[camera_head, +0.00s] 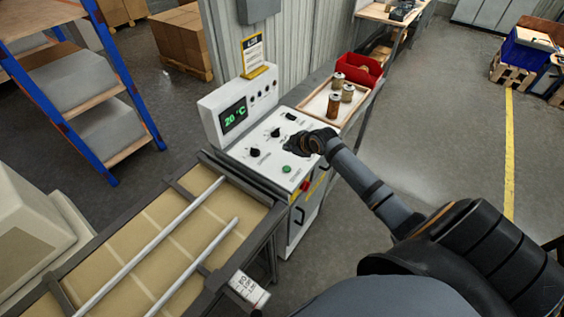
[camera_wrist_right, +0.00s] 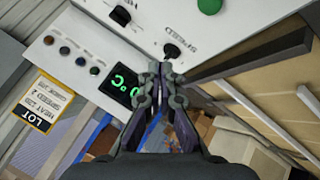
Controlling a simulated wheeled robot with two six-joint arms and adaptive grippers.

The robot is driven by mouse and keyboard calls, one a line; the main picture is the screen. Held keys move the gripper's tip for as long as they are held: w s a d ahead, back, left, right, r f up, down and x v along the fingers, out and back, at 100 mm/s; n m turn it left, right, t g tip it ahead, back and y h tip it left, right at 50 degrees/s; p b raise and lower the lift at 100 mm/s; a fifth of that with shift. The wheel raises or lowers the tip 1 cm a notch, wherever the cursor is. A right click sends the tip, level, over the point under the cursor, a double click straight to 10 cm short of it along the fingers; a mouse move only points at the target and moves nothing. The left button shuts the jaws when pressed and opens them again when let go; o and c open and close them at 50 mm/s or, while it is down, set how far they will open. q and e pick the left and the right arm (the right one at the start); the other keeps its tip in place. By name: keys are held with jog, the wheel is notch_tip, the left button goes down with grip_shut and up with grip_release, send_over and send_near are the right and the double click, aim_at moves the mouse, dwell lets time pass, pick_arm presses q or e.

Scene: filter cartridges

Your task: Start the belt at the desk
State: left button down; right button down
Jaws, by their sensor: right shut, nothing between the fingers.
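The white control desk (camera_head: 264,163) stands in the middle of the head view, with a green 20 °C display (camera_head: 234,115) on its upright panel. Its sloping top carries black knobs (camera_head: 254,152) and a green button (camera_head: 286,169). In the right wrist view, the green button (camera_wrist_right: 209,5) is at the top edge, and a black knob (camera_wrist_right: 172,50) marked SPEED is just beyond the fingertips. My right gripper (camera_head: 294,150) is shut and empty over the desk top, close to the green button; contact cannot be told. The belt (camera_head: 150,215) lies left of the desk. My left gripper is out of view.
A red stop-like button (camera_head: 305,186) is on the desk's front. A yellow-framed card (camera_wrist_right: 45,105) reads LOT, HEAT and SPEED 2. Right of the desk stand a tray (camera_head: 318,106) with several cartridges (camera_head: 334,104) and a red bin (camera_head: 361,66). Blue shelving (camera_head: 129,77) is at left.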

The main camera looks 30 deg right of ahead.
aim_at(288, 170)
notch_tip(288, 170, down, 9)
jog(key=b, duration=0.7)
jog(key=shift+s+r, duration=0.15)
jog(key=shift+r, duration=0.05)
jog(key=shift+f+b, duration=0.1)
jog(key=shift+b, duration=0.2)
jog(key=shift+f, duration=0.1)
dwell(0.8)
jog(key=shift+f, duration=0.35)
jog(key=shift+f+b, duration=0.45)
jog(key=shift+b, duration=0.1)
dwell(0.4)
dwell(0.4)
jog(key=shift+r+p, duration=0.8)
jog(key=shift+r, duration=0.05)
